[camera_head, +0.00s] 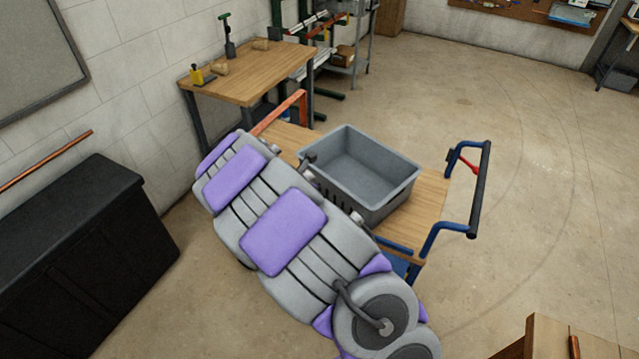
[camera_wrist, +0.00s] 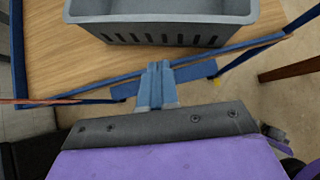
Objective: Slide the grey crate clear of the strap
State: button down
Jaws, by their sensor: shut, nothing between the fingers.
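The grey crate (camera_head: 394,200) is an open, empty bin on the wooden deck of a blue-framed cart (camera_head: 431,195). In the wrist view the crate's slotted side (camera_wrist: 165,34) is at the top, beyond my fingers. My gripper (camera_wrist: 158,68) is shut and empty, apart from the crate, over the blue rail at the deck's edge. In the head view my arm hides the gripper and the crate's near left side. An orange-red band (camera_head: 280,112), perhaps the strap, rises at the cart's far left end. A thin orange strip (camera_wrist: 40,101) shows at left in the wrist view.
A blue handle (camera_head: 484,190) with a red piece stands at the cart's right end. A wooden workbench (camera_head: 250,80) is behind, by the wall. A black cabinet (camera_head: 80,250) is at left. A wooden piece (camera_head: 550,335) is at lower right.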

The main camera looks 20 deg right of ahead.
jog(key=w+d+f+b, duration=0.3)
jog(key=w+f, duration=0.1)
jog(key=f, duration=0.3)
jog(key=d, duration=0.2)
jog(key=w+d, duration=0.1)
jog(key=d, duration=0.4)
jog(key=shift+w+d+f, duration=0.1)
jog(key=shift+w+d, duration=0.15)
jog(key=shift+d, duration=0.05)
jog(key=w+p, duration=0.1)
jog(key=w+d+p, duration=0.1)
jog(key=p, duration=0.1)
jog(key=shift+w+d, duration=0.1)
jog(key=shift+w, duration=0.3)
jog(key=shift+r, duration=0.25)
jog(key=shift+s+f, duration=0.1)
jog(key=shift+s, duration=0.15)
jog(key=shift+s+a+p, duration=0.2)
jog(key=shift+s+a, duration=0.15)
jog(key=shift+a, duration=0.2)
jog(key=shift+s+a+p, duration=0.15)
jog(key=shift+s+a, duration=0.2)
jog(key=shift+a, duration=0.2)
jog(key=p, duration=0.2)
send_near(333, 182)
jog(key=shift+v, duration=1.7)
